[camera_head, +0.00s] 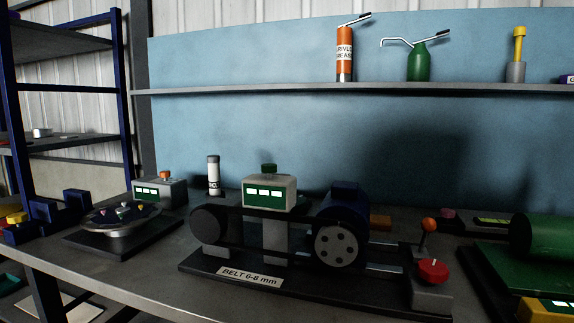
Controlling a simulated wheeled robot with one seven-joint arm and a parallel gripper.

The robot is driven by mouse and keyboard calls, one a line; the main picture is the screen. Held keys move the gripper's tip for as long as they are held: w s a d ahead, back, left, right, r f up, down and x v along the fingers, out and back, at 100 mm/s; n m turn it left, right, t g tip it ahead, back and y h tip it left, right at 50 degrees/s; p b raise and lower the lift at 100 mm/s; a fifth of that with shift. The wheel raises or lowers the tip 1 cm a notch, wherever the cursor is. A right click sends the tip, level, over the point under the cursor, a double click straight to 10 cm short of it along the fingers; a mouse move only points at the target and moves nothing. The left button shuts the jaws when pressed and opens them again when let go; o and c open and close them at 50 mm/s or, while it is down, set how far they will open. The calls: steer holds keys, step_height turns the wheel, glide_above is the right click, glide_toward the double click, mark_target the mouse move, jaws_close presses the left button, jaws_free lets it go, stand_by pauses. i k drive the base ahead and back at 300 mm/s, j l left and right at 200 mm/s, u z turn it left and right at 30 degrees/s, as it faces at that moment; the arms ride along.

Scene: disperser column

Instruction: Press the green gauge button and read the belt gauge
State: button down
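The belt gauge (283,194) is a pale grey box with a green display, standing on a post in the middle of the belt rig. Its display (264,191) shows several lit white marks, too small to read. The green gauge button (269,168) sits on top of the box and nothing touches it. The belt rig has a black base (330,291) with a label reading "BELT 6-8 mm" (249,277), a dark pulley at left and a blue motor (343,203) at right. My gripper is not in view.
A second gauge box (172,191) with an orange button stands left, behind a round plate device (115,217). An orange-knobbed lever (428,225) and red knob (433,271) stand at the rig's right. A white-grey cylinder (213,176) is behind. A shelf (290,90) hangs above.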

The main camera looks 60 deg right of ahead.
mark_target(268, 167)
steer(key=k+l, duration=1.05)
